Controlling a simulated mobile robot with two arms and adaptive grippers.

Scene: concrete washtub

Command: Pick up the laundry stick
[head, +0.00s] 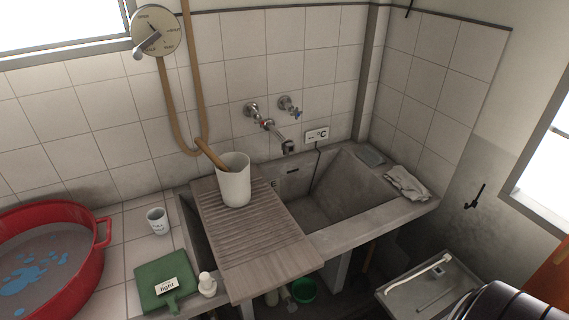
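A brown wooden stick (211,154), which looks like the laundry stick, leans out of a white cylindrical container (234,184). Its upper end tilts up and to the left, past the rim. Its lower part is hidden inside the container. The container stands upright on the ribbed wooden washboard (283,248), which lies across the concrete washtub (385,211). Neither of my grippers shows in the head view. A dark rounded part at the bottom right corner seems to be mine, but no fingers are visible there.
A red basin (88,277) with water stands at the left. A small cup (157,221), a green board (163,284) and a white bottle (207,285) sit left of the washboard. Taps (268,125) and a hanging hose (168,108) are behind. A cloth (406,183) lies on the right rim.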

